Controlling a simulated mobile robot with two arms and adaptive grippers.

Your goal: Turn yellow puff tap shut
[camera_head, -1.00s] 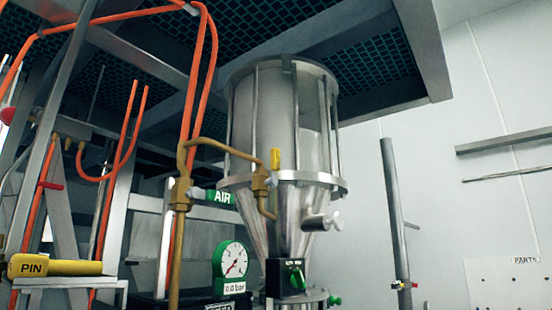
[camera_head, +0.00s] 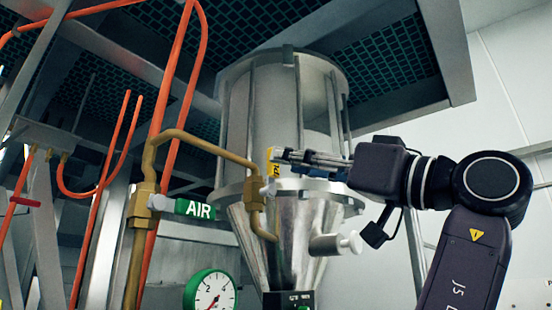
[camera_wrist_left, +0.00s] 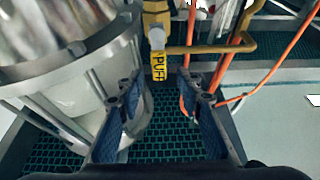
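The yellow puff tap (camera_head: 272,168) stands upright on the brass pipe beside the steel hopper (camera_head: 262,105), its lettering partly visible. In the left wrist view the yellow puff tap (camera_wrist_left: 159,66) shows the word PUFF, on a white stem below a brass fitting (camera_wrist_left: 155,17). My left gripper (camera_head: 280,156) reaches in from the right in the head view, fingertips at the tap. In the left wrist view my left gripper (camera_wrist_left: 157,84) is open, with one finger to each side of the tap's handle end and gaps between. My right gripper is not in view.
A pressure gauge (camera_head: 211,294) sits below. A capped side spout (camera_head: 334,243) sticks out of the hopper under my arm. Orange hoses (camera_head: 172,90) hang at the left.

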